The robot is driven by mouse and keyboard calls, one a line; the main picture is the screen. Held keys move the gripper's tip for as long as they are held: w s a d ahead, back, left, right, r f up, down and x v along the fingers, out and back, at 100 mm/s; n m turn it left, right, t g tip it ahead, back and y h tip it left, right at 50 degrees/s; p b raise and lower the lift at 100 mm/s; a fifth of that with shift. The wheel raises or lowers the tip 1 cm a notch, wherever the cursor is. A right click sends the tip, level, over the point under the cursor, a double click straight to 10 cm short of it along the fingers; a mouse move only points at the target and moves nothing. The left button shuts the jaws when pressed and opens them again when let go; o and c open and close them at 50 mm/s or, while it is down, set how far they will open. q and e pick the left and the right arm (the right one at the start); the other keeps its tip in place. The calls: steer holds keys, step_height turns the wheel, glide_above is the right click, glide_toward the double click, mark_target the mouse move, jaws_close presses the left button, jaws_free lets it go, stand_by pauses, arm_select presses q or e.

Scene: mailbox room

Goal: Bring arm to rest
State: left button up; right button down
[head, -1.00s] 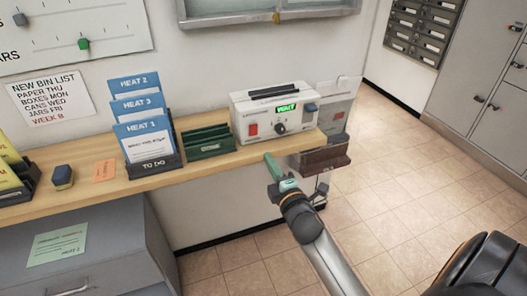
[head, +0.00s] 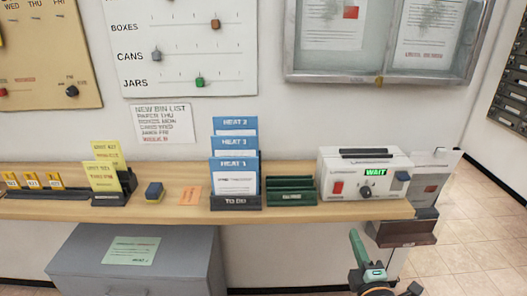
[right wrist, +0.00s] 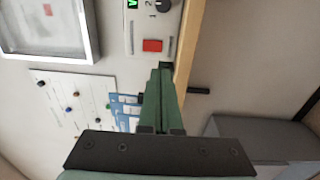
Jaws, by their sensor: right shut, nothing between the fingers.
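My right gripper (head: 356,240), with green fingers, is at the lower right of the head view, in front of the shelf (head: 290,212) and below the white machine (head: 358,160). Its fingers are shut and hold nothing. In the right wrist view the shut fingers (right wrist: 160,85) point up the picture, with the machine's red switch (right wrist: 152,45) beyond the tips and the shelf edge (right wrist: 188,50) to their right. My left gripper is in neither view.
The machine shows a green WAIT display (head: 375,172). Blue HEAT cards (head: 233,178) and a green rack (head: 290,190) stand on the shelf. A grey cabinet (head: 190,262) is below left. Open floor lies right.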

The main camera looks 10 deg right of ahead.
steer(key=s+a+f+m+g+y+p, duration=0.6)
steer(key=s+a+f+m+g, duration=0.3)
steer(key=s+a+f+m, duration=0.4)
steer(key=s+a+f, duration=0.3)
steer(key=s+f, duration=0.2)
steer(key=shift+s+a+f+y, duration=0.15)
steer(key=shift+s+a+y, duration=0.05)
steer(key=shift+y, duration=0.1)
stand_by(0.6)
